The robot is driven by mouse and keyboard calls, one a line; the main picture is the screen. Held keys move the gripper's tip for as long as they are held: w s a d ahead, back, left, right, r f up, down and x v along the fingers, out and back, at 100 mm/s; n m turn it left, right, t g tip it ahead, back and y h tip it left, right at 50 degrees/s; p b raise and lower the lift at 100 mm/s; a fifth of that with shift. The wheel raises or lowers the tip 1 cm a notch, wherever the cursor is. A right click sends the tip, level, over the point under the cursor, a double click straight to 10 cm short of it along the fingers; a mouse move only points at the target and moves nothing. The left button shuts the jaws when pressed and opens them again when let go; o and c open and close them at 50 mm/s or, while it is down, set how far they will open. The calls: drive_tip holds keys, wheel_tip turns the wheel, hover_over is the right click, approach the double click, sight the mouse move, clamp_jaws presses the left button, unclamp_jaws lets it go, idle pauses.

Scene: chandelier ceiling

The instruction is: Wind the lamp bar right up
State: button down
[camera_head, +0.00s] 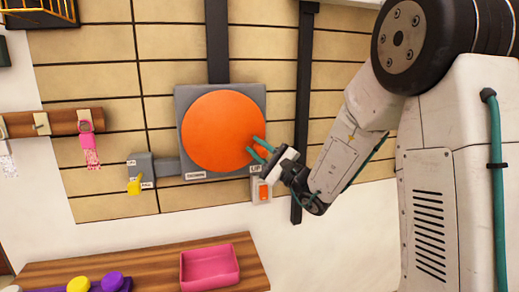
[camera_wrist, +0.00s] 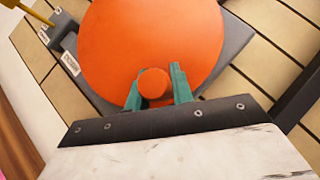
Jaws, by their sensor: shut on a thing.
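A large round orange disc (camera_head: 212,130) is mounted on a grey square plate (camera_head: 186,104) on the wall; it also fills the upper middle of the wrist view (camera_wrist: 150,40). A small orange knob (camera_wrist: 154,84) stands out near the disc's rim. My gripper (camera_head: 257,147) has its teal fingers shut on this knob, one on each side, at the disc's right edge. I cannot tell for certain which part is the lamp bar.
A grey box with a yellow handle (camera_head: 134,186) sits left of the plate. A small orange switch (camera_head: 263,191) is below right. A brown bar (camera_head: 62,122) with hanging tags is at left. A pink tray (camera_head: 210,268) stands on the wooden table (camera_head: 150,270) below.

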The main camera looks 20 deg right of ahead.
drive_tip(key=shift+a, duration=0.1)
drive_tip(key=c, duration=1.2)
unclamp_jaws()
drive_tip(key=v, duration=0.7)
drive_tip(key=shift+s+d+f, duration=0.2)
drive_tip(key=shift+s, duration=0.1)
